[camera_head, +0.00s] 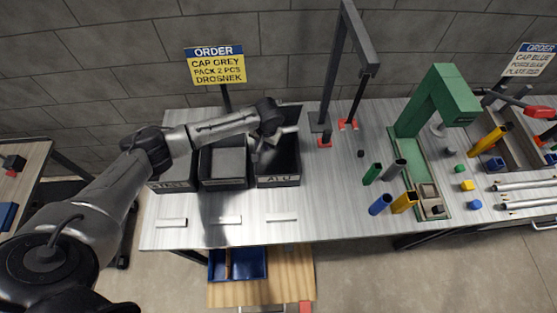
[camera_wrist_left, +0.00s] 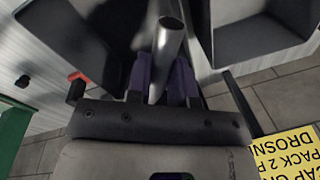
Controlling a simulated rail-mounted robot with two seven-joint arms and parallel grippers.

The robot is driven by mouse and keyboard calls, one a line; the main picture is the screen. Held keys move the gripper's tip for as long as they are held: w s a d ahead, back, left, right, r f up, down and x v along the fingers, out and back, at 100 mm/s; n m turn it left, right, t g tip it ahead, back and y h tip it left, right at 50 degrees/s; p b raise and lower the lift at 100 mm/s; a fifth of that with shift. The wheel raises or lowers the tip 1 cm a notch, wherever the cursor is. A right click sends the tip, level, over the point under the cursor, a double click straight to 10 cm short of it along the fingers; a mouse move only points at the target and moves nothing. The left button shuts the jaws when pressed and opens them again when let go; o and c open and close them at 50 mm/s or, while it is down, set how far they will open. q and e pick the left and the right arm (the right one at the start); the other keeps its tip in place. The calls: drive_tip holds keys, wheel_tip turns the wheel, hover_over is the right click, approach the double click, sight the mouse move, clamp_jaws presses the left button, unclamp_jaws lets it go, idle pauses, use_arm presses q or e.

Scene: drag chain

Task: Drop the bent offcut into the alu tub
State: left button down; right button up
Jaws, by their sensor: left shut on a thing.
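The alu tub (camera_head: 278,181) is the rightmost of three dark tubs on the table, with its ALU label on the front. My left gripper (camera_head: 279,131) is over the back part of this tub. In the left wrist view, its purple fingers (camera_wrist_left: 166,82) are shut on a shiny grey metal piece, the bent offcut (camera_wrist_left: 171,42). The offcut points away from the fingers, above the tubs. Its bend cannot be made out clearly, and it shows only as a small pale bit in the head view. My right gripper is not in view.
The middle tub (camera_head: 223,183) and the steel tub (camera_head: 172,185) stand left of the alu tub. A dark frame post (camera_head: 331,70) rises behind on the right. A green arch (camera_head: 440,95) and several coloured tubes stand farther right. The table front is mostly clear.

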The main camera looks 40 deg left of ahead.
use_arm(q)
drive_tip(key=c, duration=0.9)
unclamp_jaws()
drive_tip(key=r, duration=0.4)
drive_tip(key=d+r, duration=0.1)
drive_tip(key=r, duration=0.8)
drive_tip(key=shift+w+d+r, duration=0.2)
drive_tip(key=shift+d+r, duration=0.1)
drive_tip(key=shift+r, duration=0.1)
